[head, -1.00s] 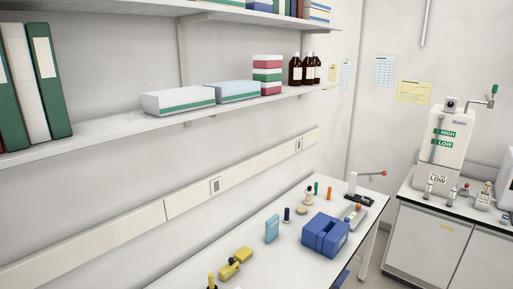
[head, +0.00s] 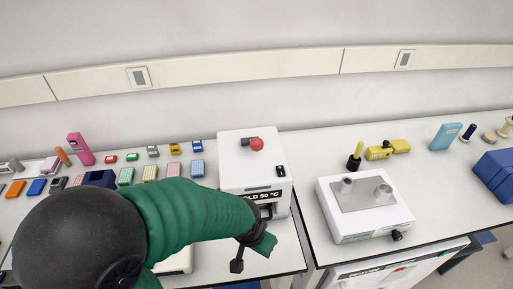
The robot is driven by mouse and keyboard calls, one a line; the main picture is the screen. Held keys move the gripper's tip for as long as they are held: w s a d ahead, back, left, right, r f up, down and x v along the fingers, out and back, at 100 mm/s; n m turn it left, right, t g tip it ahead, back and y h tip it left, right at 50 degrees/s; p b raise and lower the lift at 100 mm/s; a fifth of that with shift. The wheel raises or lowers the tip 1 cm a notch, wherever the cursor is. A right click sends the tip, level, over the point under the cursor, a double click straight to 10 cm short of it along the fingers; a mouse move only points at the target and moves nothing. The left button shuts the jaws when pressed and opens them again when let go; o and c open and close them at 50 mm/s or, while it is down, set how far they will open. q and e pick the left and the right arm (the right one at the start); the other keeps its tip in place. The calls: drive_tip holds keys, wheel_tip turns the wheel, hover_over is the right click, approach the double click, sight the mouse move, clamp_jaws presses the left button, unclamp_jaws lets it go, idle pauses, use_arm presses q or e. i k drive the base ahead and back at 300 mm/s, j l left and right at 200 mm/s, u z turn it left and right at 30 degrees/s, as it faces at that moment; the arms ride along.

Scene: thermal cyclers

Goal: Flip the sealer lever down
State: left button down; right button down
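A white boxy machine (head: 241,170) with a display that seems to read "HOLD 50 °C" stands on the bench in the middle of the head view. It looks like the sealer. Its lever (head: 245,141), a short dark arm with a red knob (head: 257,144), shows on top; seen from above, its angle is hard to judge. My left gripper (head: 250,255) is in front of the machine's lower front, well below and apart from the knob. Its fingers are small and partly hidden by my arm, which also covers part of the machine's front. My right gripper is out of view.
A white device (head: 365,225) with two round metal tops stands to the right, past a bench seam. Small coloured boxes and racks (head: 149,173) crowd the bench to the left. A blue box (head: 492,172) stands far right. Bare bench lies between the machine and the white device.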

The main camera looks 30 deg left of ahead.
sight(255, 143)
drive_tip(key=u, duration=1.05)
